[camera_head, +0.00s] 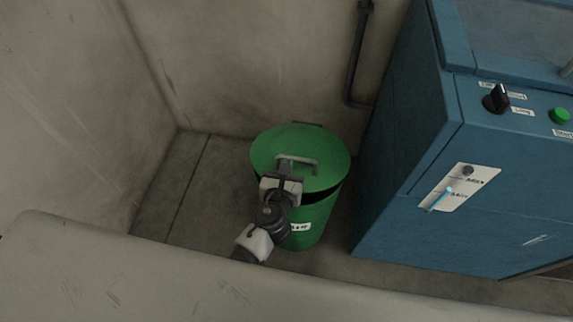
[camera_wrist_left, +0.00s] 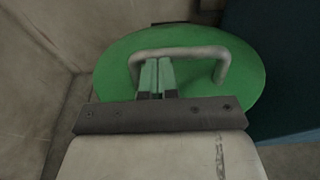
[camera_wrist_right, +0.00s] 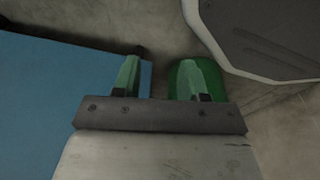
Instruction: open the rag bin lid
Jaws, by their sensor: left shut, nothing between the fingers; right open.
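The green rag bin (camera_head: 317,222) stands on the floor between the wall and the blue machine. Its round green lid (camera_head: 325,150) carries a grey bar handle (camera_head: 312,163). A dark band shows between the lid's front right edge and the bin body; I cannot tell whether it is a gap or shadow. My left gripper (camera_head: 285,172) is over the lid's front at the handle. In the left wrist view its fingers (camera_wrist_left: 157,64) are shut and empty, their tips at the handle bar (camera_wrist_left: 178,52), seemingly under it. My right gripper (camera_wrist_right: 156,62) is open and empty, seen only in the right wrist view.
The blue machine (camera_head: 405,170), with a black knob (camera_head: 496,98) and green button (camera_head: 560,115), stands close on the bin's right. A wall pipe (camera_head: 355,60) runs down behind. Bare floor (camera_head: 190,185) lies left of the bin.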

